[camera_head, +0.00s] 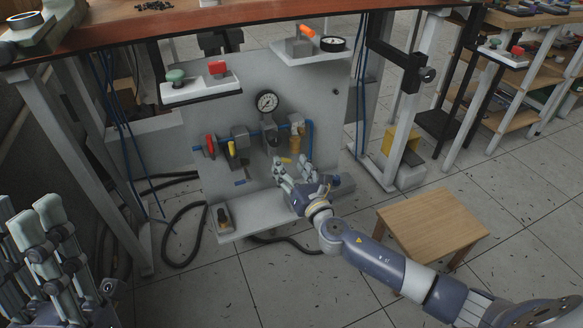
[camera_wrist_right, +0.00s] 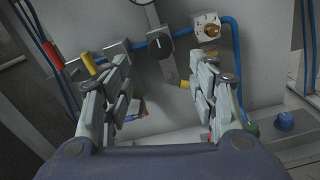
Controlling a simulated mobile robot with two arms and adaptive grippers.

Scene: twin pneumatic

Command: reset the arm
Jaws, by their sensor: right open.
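My right arm (camera_head: 375,258) reaches from the lower right toward the pneumatic panel (camera_head: 235,100). My right gripper (camera_head: 285,168) is just in front of the panel's lower part, above the lower shelf. In the right wrist view its fingers (camera_wrist_right: 163,75) are spread apart with nothing held between them; panel fittings show behind the gap. My left gripper (camera_head: 40,222) is at the lower left edge, away from the panel. Its fingers point up, and its opening is unclear.
The panel carries a gauge (camera_head: 267,102), a red valve handle (camera_head: 210,145), a yellow handle (camera_head: 231,149) and blue tubing. A lower shelf (camera_head: 262,212) juts out. A wooden stool (camera_head: 433,222) stands beside my right arm. The workbench (camera_head: 210,20) overhangs the panel.

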